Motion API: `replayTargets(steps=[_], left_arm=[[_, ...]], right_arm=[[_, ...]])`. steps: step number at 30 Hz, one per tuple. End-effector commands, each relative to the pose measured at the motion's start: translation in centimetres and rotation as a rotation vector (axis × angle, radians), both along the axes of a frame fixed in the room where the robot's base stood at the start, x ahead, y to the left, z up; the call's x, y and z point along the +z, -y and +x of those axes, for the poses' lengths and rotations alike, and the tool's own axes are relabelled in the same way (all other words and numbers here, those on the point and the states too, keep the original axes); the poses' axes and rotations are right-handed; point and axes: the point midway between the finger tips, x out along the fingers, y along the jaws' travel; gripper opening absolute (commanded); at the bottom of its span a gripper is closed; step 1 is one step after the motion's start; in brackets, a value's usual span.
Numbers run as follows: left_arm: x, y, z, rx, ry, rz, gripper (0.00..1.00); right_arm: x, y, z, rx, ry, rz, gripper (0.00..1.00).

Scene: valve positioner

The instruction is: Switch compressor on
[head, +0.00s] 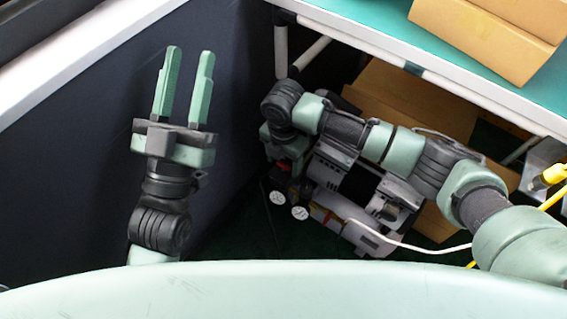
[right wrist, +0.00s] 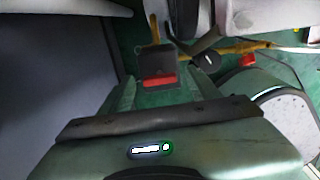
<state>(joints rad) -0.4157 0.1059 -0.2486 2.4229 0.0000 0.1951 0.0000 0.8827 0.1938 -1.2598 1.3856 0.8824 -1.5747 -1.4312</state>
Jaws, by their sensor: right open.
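The compressor (head: 385,208), a grey and white machine, sits on the dark green floor under the table in the head view. My right arm reaches down over it, and its gripper is mostly hidden there. In the right wrist view my right gripper (right wrist: 166,82) is open. A red part with a black piece on it (right wrist: 160,81) shows between its fingers, apparently not held; it may be the switch, but I cannot tell its position. My left gripper (head: 188,52) is open and empty, raised at the left, away from the compressor.
A table with a green top (head: 370,22) and white edge overhangs the compressor. Cardboard boxes (head: 480,35) lie on it, and another box (head: 415,100) stands underneath. A dark wall panel (head: 75,150) is at the left. A white cable (head: 410,246) runs right from the compressor.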

Motion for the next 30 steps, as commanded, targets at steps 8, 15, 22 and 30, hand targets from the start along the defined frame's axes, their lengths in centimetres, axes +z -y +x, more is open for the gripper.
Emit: replayTargets(steps=[8,15,22,30], left_arm=[[1.0,-0.1,-0.8,-0.004,0.067,-0.019,0.36],[1.0,-0.1,-0.8,-0.004,0.066,-0.019,0.36],[1.0,-0.1,-0.8,-0.003,0.066,-0.018,0.36],[-0.4,0.0,0.4,0.002,-0.037,0.010,0.36]], right_arm=[[-0.7,-0.1,0.0,0.001,0.001,0.001,0.62],[-0.7,0.0,0.0,0.001,0.000,0.001,0.45],[-0.7,0.0,0.0,0.000,0.000,0.001,0.00],[-0.5,-0.1,-0.1,-0.021,-0.002,0.001,0.00]])
